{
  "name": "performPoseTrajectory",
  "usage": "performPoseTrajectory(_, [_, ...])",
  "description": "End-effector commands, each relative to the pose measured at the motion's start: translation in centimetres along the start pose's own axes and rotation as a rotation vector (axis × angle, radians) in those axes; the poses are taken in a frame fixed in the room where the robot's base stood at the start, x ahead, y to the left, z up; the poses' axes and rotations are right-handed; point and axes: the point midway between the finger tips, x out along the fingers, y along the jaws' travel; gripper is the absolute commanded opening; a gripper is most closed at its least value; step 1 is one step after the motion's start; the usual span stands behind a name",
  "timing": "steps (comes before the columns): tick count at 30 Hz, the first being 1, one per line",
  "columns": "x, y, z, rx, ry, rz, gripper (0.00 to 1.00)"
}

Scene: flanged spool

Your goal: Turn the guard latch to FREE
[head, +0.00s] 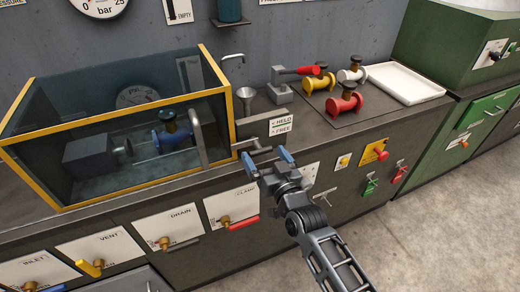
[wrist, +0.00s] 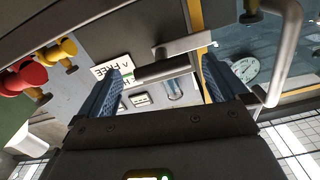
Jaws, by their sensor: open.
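The guard latch (head: 256,146) is a grey lever at the right front corner of the guard. The HELD/FREE label (head: 282,126) stands just right of it, HELD above FREE. My gripper (head: 267,158) is open in front of the latch, with one blue finger on each side. In the wrist view the grey latch (wrist: 166,69) lies between the open fingertips, with a gap to each. The label (wrist: 113,68) is partly hidden by one finger there. I cannot tell which mark the lever points at.
The yellow-framed clear guard (head: 118,112) covers a blue spool (head: 172,134), and its grey handle (head: 195,138) stands near my gripper. A funnel (head: 246,97), red-handled clamp (head: 290,75), several coloured spools and a white tray (head: 405,82) are at the right.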

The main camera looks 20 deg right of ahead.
Motion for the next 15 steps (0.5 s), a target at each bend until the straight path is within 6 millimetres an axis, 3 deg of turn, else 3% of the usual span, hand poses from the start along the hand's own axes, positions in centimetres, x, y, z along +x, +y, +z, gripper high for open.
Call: performPoseTrajectory(15, [3.5,-0.1,0.2,0.004,0.001,0.002,1.00])
